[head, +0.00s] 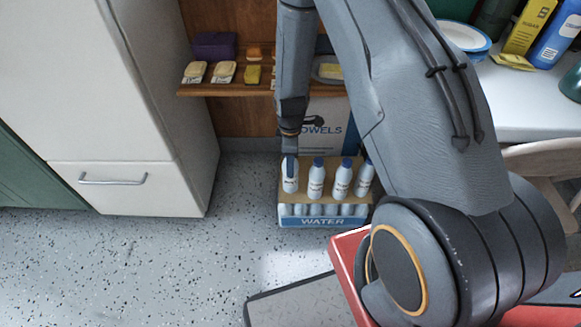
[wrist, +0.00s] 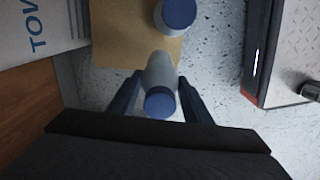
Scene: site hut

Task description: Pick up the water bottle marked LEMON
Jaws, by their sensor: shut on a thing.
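My gripper (head: 290,158) is shut on the leftmost white bottle (head: 290,183) of a row standing on top of the water case (head: 322,222). In the wrist view my two fingers (wrist: 160,96) stand on either side of this bottle's blue cap (wrist: 160,103) and pale body. The bottle looks upright, and I cannot tell whether it is clear of the case top. Beside it stand the second bottle (head: 316,181), the third bottle (head: 342,181) and the right-end bottle (head: 364,178), all white with blue caps. Their label words are too small to read, so I cannot tell which is LEMON.
A towels box (head: 335,135) stands behind the case. A wooden shelf (head: 225,89) with soaps is above left. A white cabinet (head: 130,185) stands left, and a white counter (head: 520,100) right. Speckled floor is open in front.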

